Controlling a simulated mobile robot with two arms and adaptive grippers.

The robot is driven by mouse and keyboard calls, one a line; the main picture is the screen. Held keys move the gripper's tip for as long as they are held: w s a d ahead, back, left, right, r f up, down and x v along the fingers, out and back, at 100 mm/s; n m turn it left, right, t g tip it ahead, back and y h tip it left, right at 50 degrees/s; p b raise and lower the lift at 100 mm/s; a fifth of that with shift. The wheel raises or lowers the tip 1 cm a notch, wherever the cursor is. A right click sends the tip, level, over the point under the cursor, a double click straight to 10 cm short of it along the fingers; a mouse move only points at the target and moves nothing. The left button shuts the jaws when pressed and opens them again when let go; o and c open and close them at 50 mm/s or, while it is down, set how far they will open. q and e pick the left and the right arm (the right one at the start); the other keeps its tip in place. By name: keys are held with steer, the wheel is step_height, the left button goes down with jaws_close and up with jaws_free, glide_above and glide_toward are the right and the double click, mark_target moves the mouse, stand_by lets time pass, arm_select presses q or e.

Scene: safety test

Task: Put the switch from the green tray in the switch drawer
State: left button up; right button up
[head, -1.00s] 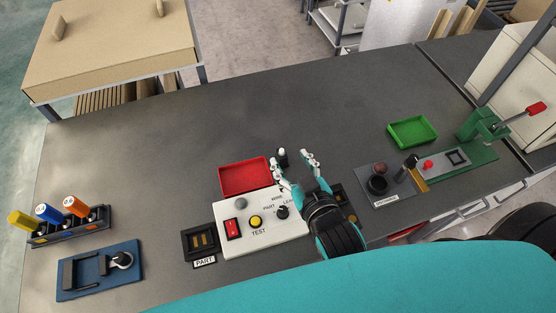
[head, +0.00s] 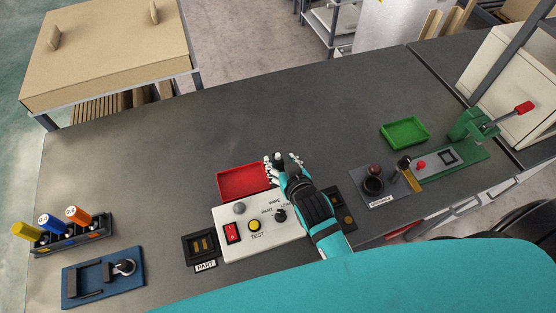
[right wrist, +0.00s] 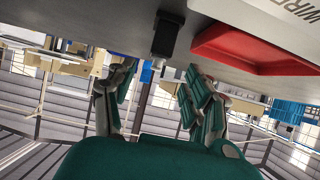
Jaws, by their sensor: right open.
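My right gripper (head: 283,161) is open just behind the white test box, at the right end of the red tray (head: 227,190). A small black upright object (head: 278,157) is between its fingertips in the head view; I cannot tell whether it is the switch. In the right wrist view the black object (right wrist: 167,36) is just beyond the gap between the open fingers (right wrist: 155,85), with no clear contact. The green tray (head: 404,145) at the right looks empty. I cannot pick out a labelled switch drawer. My left gripper is out of view.
The white test box (head: 262,240) has a red switch, yellow button and knob. A black part fixture (head: 189,245) is left of it. A green lever press (head: 470,130) stands right, screwdrivers (head: 60,222) left. The table's back middle is clear.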

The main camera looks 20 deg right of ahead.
mark_target(279, 157)
steer(key=x, duration=0.2)
steer(key=p+x, duration=0.1)
steer(key=x, duration=0.1)
steer(key=shift+w+d+f, duration=0.2)
steer(key=shift+w+f, duration=0.05)
steer(key=shift+w, duration=0.1)
jaws_close()
